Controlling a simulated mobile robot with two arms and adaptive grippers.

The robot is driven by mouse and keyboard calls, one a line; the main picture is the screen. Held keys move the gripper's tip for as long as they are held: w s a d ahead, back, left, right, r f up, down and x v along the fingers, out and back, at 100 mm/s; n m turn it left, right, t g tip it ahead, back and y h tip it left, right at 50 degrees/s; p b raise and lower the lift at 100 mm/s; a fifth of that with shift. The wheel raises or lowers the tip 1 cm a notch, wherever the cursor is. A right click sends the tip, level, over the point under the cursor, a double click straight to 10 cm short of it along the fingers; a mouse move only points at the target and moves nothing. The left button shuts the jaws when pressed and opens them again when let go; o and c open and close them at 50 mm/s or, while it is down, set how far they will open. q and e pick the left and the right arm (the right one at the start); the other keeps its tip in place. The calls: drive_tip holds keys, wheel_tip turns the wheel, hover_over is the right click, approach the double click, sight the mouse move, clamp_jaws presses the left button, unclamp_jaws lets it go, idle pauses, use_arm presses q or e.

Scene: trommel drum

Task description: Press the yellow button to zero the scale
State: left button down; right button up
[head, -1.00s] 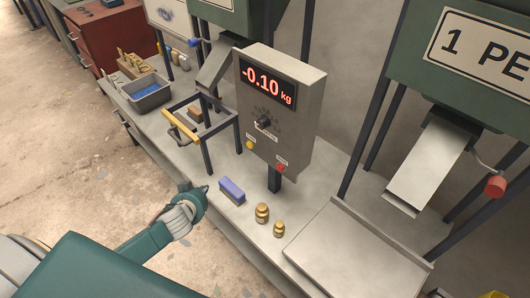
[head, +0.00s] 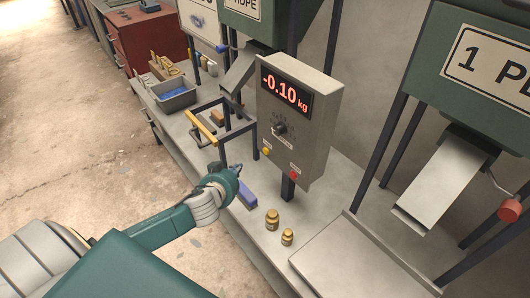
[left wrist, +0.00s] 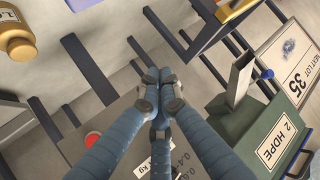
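The scale's grey display box (head: 318,125) stands on a post above the bench and reads -0.10 kg in red. A small yellow button (head: 266,151) is low on the left of its front face. A red button (head: 294,174) is lower right; it also shows in the left wrist view (left wrist: 92,139). My left gripper (head: 238,168) is left of and below the yellow button, apart from the box in the head view. Its fingertips (left wrist: 157,74) are together with nothing seen between them. The yellow button cannot be made out in the left wrist view. My right gripper is not in view.
A blue-topped block (head: 247,198) lies below my left gripper, partly covered by it. Two brass weights (head: 272,219) (head: 287,237) stand to its right. A dark frame with a yellow bar (head: 202,126) and a grey tray (head: 176,97) are farther left. Concrete floor is open at left.

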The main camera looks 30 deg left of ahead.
sight(266, 151)
use_arm(q)
drive_tip(key=w+d+b, duration=0.1)
drive_tip(key=w+d, duration=0.2)
drive_tip(key=w, duration=0.4)
drive_tip(key=shift+w, duration=0.25)
idle(0.7)
drive_tip(key=shift+w, duration=0.15)
idle(0.5)
drive_tip(key=shift+w+d, duration=0.2)
drive_tip(key=shift+w, duration=0.05)
drive_tip(key=shift+w+d+b, duration=0.15)
drive_tip(key=shift+w+b, duration=0.15)
drive_tip(key=shift+w, duration=0.1)
idle(0.6)
drive_tip(key=shift+s, duration=0.15)
drive_tip(key=shift+s+a+p, duration=0.3)
drive_tip(key=shift+s+p, duration=0.1)
drive_tip(key=shift+s, duration=0.3)
